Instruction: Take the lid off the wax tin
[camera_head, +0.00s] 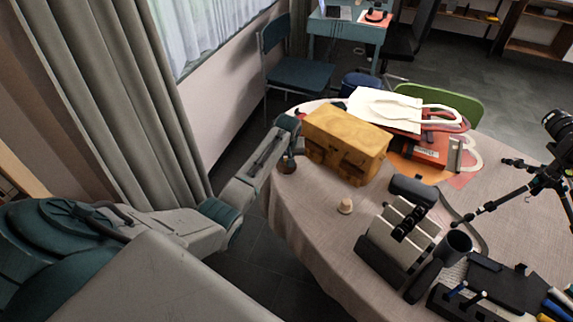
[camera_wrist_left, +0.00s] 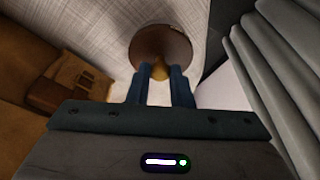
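The wax tin (camera_head: 287,167) is a small dark brown round thing at the left edge of the table, beside the yellow-brown box. In the left wrist view its round brown top (camera_wrist_left: 158,41) shows with a yellowish knob (camera_wrist_left: 160,72). My left gripper (camera_head: 290,152) is just above the tin, pointing down. In the left wrist view its two blue fingers (camera_wrist_left: 160,76) stand close on either side of the knob, seemingly gripping it. The tin's body is mostly hidden below the top. My right gripper is not in view.
The yellow-brown box (camera_head: 345,143) stands close right of my left gripper. A grey slotted device (camera_head: 400,236), dark cup (camera_head: 458,243), white bag (camera_head: 384,107) and tripod (camera_head: 540,178) occupy the rest. Curtains (camera_head: 110,90) hang left.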

